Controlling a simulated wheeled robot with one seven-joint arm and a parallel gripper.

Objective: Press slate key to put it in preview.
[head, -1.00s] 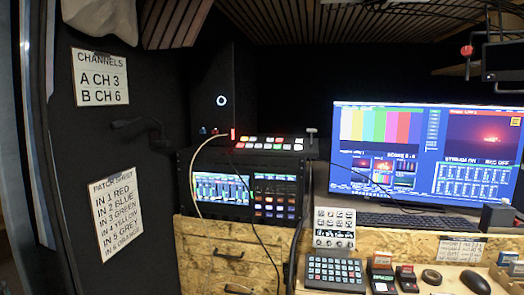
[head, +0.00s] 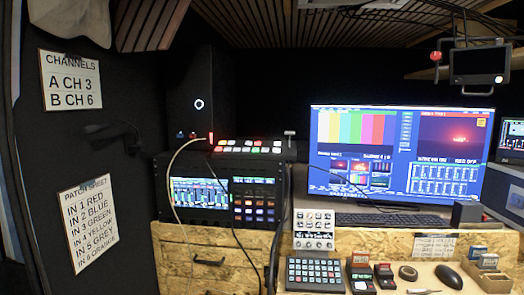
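The video switcher (head: 250,147) with rows of lit keys, some red, some white and some green, sits on top of the rack at centre left. A dark keypad (head: 315,273) with several small keys lies on the desk at the lower middle. Key labels are too small to read, so I cannot tell which key is the slate key. The monitor (head: 398,155) shows colour bars on its left pane and a dark reddish picture on its right pane. My gripper is not in view.
The rack (head: 219,198) stands on a wooden drawer unit (head: 205,262). A cable loops down the rack's front. A white knob panel (head: 313,229), keyboard (head: 380,219), mouse (head: 448,276) and small boxes crowd the desk. A small screen (head: 479,65) hangs at upper right.

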